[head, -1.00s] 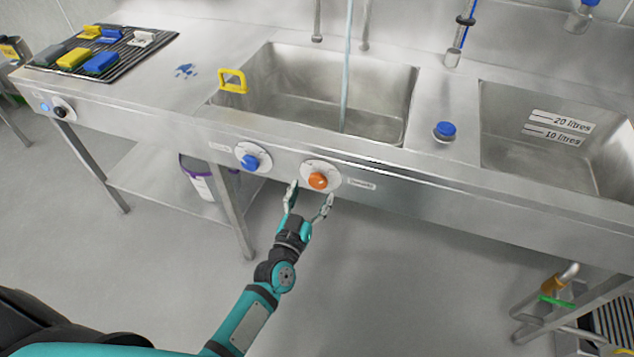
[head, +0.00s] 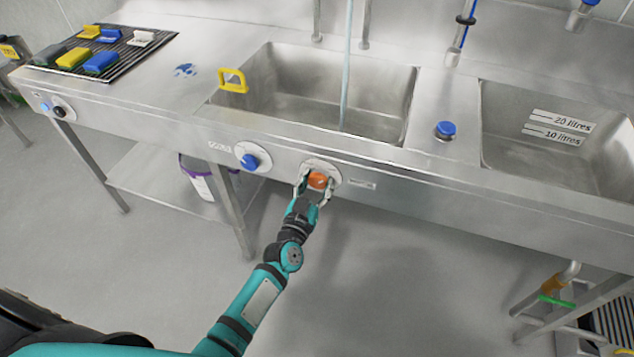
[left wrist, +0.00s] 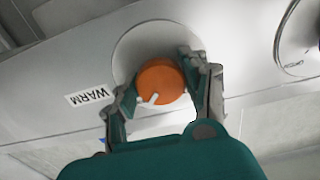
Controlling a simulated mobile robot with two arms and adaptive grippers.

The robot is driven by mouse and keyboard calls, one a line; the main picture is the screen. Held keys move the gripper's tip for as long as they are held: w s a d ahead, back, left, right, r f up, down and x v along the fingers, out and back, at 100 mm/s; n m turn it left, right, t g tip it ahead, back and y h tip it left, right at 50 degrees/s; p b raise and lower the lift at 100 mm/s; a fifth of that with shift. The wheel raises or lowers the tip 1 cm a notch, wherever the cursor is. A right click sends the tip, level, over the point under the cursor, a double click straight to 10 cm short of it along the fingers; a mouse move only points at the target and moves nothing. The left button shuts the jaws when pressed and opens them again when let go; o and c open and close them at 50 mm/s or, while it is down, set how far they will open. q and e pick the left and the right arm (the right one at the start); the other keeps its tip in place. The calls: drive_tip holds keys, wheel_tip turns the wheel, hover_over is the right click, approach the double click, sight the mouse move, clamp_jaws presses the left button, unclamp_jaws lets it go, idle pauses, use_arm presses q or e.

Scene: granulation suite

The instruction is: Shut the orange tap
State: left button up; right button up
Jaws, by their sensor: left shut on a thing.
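The orange tap (head: 318,180) is a round knob on a pale disc on the front panel of the sink unit. In the left wrist view the orange tap (left wrist: 161,82) shows a white pointer mark at its lower left, and a "WARM" label (left wrist: 87,95) is beside its disc. My left gripper (head: 316,186) is shut on the knob, one finger on each side; it also shows in the left wrist view (left wrist: 160,92). A stream of water (head: 346,70) falls into the left basin (head: 290,85). My right gripper is not in view.
A blue tap (head: 249,161) sits just left on the same panel. A blue-topped knob (head: 445,130) stands between the basins. A bucket (head: 200,180) is on the shelf below. The floor in front is clear.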

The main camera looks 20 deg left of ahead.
use_arm(q)
drive_tip(key=shift+c, duration=1.1)
drive_tip(key=shift+n, duration=0.3)
drive_tip(key=n, duration=0.8)
drive_tip(key=n+b, duration=0.1)
drive_tip(key=n, duration=0.3)
drive_tip(key=shift+n, duration=0.3)
drive_tip(key=n, duration=0.4)
drive_tip(key=shift+r+n+b, duration=0.1)
drive_tip(key=shift+n+b, duration=0.2)
drive_tip(key=shift+b, duration=0.1)
